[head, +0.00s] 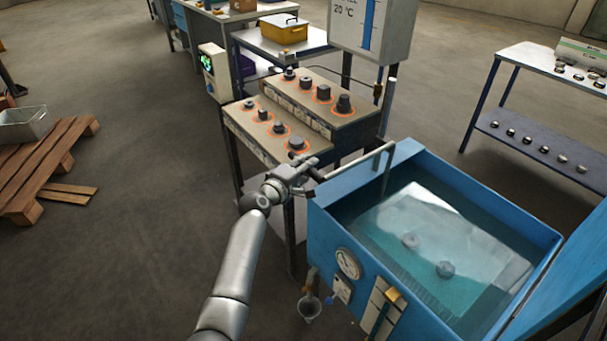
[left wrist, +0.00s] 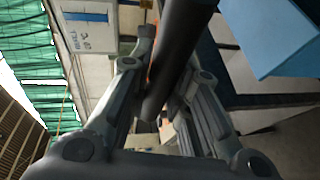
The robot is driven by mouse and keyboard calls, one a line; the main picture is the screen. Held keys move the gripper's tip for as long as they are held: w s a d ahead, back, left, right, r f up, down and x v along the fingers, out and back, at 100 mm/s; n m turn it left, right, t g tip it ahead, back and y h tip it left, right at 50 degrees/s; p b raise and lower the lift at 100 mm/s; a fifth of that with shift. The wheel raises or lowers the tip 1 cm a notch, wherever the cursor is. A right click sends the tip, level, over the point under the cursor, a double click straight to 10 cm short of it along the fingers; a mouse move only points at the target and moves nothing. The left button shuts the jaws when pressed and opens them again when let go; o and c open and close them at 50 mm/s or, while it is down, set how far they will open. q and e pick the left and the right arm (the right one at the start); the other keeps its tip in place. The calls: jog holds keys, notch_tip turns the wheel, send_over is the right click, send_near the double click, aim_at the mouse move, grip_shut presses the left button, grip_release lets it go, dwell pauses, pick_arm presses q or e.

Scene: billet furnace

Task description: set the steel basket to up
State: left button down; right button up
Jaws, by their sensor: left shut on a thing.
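The blue tank (head: 322,235) holds teal water, and a pale reflection covers much of its surface. A dark ribbed area (head: 425,292) shows under the water and may be part of the steel basket; its outline is unclear. A grey bar (head: 362,162) rises at the tank's far left corner and runs left to my left gripper (head: 300,172). In the left wrist view the gripper's fingers (left wrist: 160,115) are closed around a dark round bar (left wrist: 175,60). My right gripper is not in view.
A stepped stand (head: 262,145) with several dark metal pieces on orange-ringed spots is just beyond my gripper. A gauge (head: 348,263) and a small ladle-like cup (head: 309,307) are on the tank's front. A rack (head: 535,120) stands at right, a wooden pallet (head: 45,165) at left.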

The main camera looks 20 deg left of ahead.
pick_arm(q)
notch_tip(320, 180, up, 13)
jog(key=p, duration=0.9)
jog(key=shift+r+p, duration=0.15)
jog(key=shift+p, duration=0.15)
jog(key=shift+w+a, duration=0.1)
jog(key=shift+w, duration=0.05)
jog(key=c, duration=1.6)
grip_release()
jog(key=shift+f, duration=0.2)
jog(key=v, duration=1.2)
jog(key=shift+f, duration=0.15)
